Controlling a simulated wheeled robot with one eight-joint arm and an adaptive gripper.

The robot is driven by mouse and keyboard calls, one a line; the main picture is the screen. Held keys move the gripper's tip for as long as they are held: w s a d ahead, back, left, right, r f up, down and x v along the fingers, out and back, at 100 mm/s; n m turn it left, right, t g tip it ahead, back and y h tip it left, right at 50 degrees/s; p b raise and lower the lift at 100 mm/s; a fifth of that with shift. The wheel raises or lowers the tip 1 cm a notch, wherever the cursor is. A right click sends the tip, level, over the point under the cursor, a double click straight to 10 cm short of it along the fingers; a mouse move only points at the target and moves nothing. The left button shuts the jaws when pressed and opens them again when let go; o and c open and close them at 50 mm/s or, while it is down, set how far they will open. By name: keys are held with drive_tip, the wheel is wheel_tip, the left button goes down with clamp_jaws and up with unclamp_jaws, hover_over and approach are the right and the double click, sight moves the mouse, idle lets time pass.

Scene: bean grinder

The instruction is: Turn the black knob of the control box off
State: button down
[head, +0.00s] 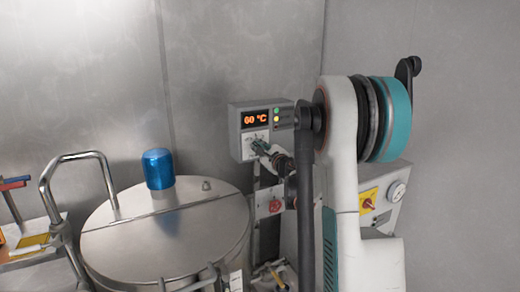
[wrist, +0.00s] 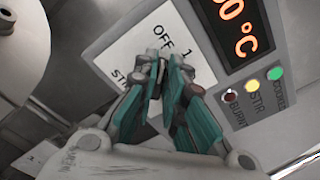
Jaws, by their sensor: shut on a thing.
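The grey control box (head: 234,127) is fixed to a post at the back, with an orange display reading 60 °C. Its white dial plate (wrist: 116,62) shows the words OFF and 1 and a partly covered label starting with ST. My gripper (head: 261,147) is at the dial below the display. In the wrist view its teal-padded fingers (wrist: 166,62) are shut over the middle of the dial plate, on the black knob. The knob is almost wholly hidden by the fingertips, so I cannot tell which mark it points to.
Red, yellow and green lamps (wrist: 252,87) sit beside the display. A steel vessel with a flat lid (head: 170,240) and blue cap (head: 157,168) stands at left. A red-handled valve (head: 275,206) is below the box. A grey box with a gauge (head: 397,192) is at right.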

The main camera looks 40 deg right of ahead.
drive_tip(key=shift+n, duration=0.5)
drive_tip(key=c, duration=1.7)
unclamp_jaws()
drive_tip(key=shift+a, duration=0.1)
drive_tip(key=shift+o, duration=0.2)
drive_tip(key=v, duration=1.2)
drive_tip(key=shift+f, duration=0.1)
